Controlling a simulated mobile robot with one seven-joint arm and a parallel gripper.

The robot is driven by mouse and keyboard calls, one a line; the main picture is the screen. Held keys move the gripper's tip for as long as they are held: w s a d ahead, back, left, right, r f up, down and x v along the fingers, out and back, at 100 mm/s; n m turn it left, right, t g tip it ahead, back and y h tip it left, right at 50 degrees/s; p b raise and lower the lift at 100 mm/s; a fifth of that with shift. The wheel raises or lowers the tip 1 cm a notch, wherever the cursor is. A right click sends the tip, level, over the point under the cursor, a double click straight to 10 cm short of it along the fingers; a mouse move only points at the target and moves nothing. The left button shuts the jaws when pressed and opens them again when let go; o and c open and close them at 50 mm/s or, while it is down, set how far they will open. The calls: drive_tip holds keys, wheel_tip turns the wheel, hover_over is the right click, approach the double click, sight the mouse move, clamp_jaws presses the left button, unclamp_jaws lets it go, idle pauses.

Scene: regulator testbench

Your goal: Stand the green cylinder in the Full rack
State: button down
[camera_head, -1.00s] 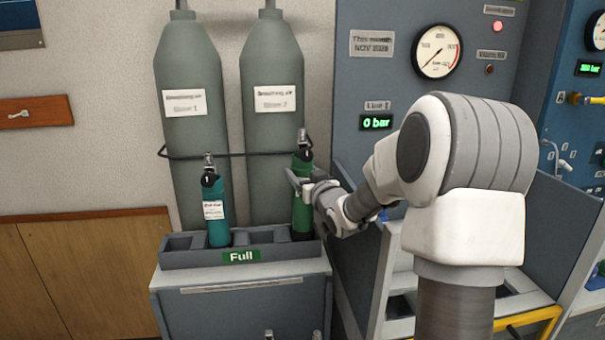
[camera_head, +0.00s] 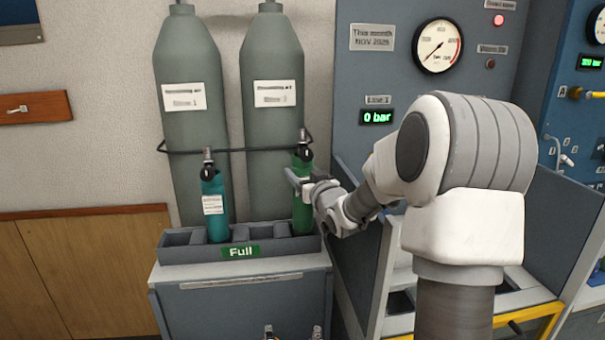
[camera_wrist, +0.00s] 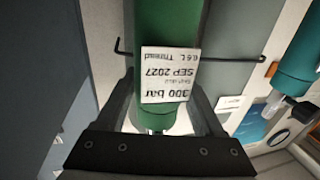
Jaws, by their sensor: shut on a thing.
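The green cylinder (camera_head: 302,212) is upright at the right end of the Full rack (camera_head: 190,255). Its lower end is at the rightmost compartment, partly behind the front wall; whether it touches the floor there I cannot tell. My gripper (camera_head: 296,180) is shut on the cylinder's upper body, coming from the right. In the wrist view the green cylinder (camera_wrist: 168,35) is between the two fingers of my gripper (camera_wrist: 165,98), and its white label appears upside down. The green "Full" sign (camera_head: 240,252) is on the rack's front.
A teal cylinder (camera_head: 216,220) stands in the rack to the left, with empty compartments between; it also shows in the wrist view (camera_wrist: 298,60). Two large grey cylinders (camera_head: 190,110) stand behind, with a dark rail (camera_head: 225,151) across them. A grey side panel (camera_head: 350,235) is close on the right.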

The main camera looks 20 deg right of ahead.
drive_tip(key=shift+f+b, duration=0.25)
drive_tip(key=shift+b, duration=0.2)
idle(0.3)
drive_tip(key=shift+c, duration=0.4)
unclamp_jaws()
drive_tip(key=shift+o, duration=0.4)
drive_tip(key=shift+f, duration=0.35)
drive_tip(key=shift+s+r, duration=0.1)
drive_tip(key=shift+s, duration=0.15)
